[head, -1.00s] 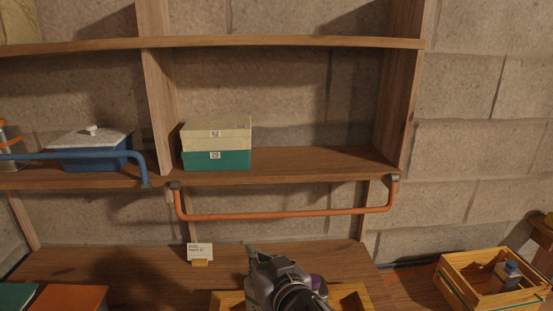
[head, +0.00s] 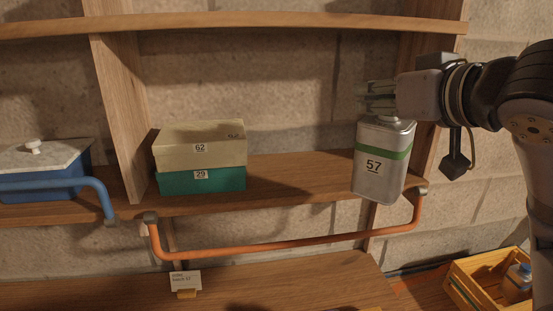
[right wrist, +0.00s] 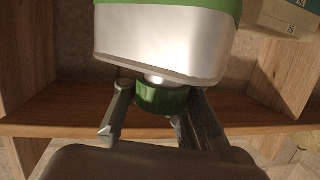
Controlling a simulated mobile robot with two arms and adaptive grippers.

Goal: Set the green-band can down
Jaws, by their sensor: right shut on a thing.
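The green-band can (head: 381,177) is a pale metal can with a green stripe and the number 57. It hangs slightly tilted in front of the right end of the middle shelf (head: 300,181). My right gripper (head: 378,96) is shut on its top, coming in from the right. In the right wrist view the fingers (right wrist: 158,115) close around the green cap (right wrist: 160,97), with the can body (right wrist: 165,42) beyond. I cannot tell whether the can's base touches the shelf. My left gripper is not in view.
A cream box (head: 201,145) sits on a teal box (head: 201,180) left on the shelf. An orange rail (head: 285,244) runs below the front edge. Uprights stand at both sides. The shelf between boxes and can is clear. A wooden crate (head: 466,288) stands lower right.

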